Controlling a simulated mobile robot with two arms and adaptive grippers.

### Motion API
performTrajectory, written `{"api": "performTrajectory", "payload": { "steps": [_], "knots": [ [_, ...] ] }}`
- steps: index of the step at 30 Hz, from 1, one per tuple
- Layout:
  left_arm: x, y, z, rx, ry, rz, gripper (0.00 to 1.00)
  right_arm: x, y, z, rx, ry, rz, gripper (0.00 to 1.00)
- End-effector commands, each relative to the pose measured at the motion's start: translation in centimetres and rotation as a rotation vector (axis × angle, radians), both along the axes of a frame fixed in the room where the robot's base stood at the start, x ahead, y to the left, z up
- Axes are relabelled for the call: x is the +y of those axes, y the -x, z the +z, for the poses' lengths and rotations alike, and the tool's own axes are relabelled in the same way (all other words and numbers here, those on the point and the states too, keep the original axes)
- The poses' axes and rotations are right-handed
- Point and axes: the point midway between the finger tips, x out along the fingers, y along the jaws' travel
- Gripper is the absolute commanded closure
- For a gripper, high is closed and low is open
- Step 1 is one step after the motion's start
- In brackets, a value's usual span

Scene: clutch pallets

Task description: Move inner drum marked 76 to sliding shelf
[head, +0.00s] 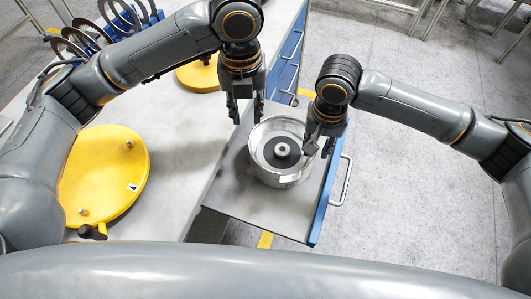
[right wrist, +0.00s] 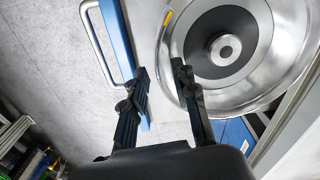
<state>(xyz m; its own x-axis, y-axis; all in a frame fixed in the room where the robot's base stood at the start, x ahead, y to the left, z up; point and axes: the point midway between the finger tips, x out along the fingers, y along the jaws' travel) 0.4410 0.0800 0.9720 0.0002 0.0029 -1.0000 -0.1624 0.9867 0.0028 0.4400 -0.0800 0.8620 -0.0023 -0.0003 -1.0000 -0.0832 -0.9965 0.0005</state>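The inner drum (head: 268,169) is a round silver metal drum with a dark ring and a central hub. It appears to rest upright on the pulled-out sliding shelf (head: 240,197). A white label shows on its near side, but its number is too small to read. It also shows from above in the right wrist view (right wrist: 270,85). My left gripper (head: 246,108) is open just behind the drum's back left rim. My right gripper (head: 319,148) is at the drum's right rim. Its fingers are apart in the right wrist view (right wrist: 162,92), one of them overlapping the rim; contact is unclear.
A grey worktable (head: 170,110) fills the left. It holds a yellow disc marked A (head: 105,175), another yellow disc (head: 200,76) and a blue rack (head: 125,18) with dark discs. The shelf has a blue front and a handle (head: 342,180). Open floor (head: 400,200) lies to the right.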

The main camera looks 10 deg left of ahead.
Motion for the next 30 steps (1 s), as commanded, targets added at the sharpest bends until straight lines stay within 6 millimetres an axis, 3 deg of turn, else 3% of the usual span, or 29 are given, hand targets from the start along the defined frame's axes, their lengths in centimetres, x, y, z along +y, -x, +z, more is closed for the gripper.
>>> {"api": "performTrajectory", "payload": {
  "steps": [9, 15, 21, 30],
  "knots": [
    [0.0, 0.0, 0.0, 0.0, 0.0, 0.0, 0.72, 0.1, -0.1, 6.5, -0.005, -0.004, 0.001, 0.72],
    [0.0, 0.0, 0.0, 0.0, 0.0, 0.0, 0.72, 0.0, -0.1, 9.8, -0.003, -0.002, 0.0, 0.72],
    [0.0, 0.0, 0.0, 0.0, 0.0, 0.0, 0.72, 0.0, 0.0, 11.1, -0.002, -0.001, 0.001, 0.72],
    [0.0, 0.0, 0.0, 0.0, 0.0, 0.0, 0.72, 0.0, 0.0, 11.1, -0.001, -0.001, 0.001, 0.72]
  ]
}}
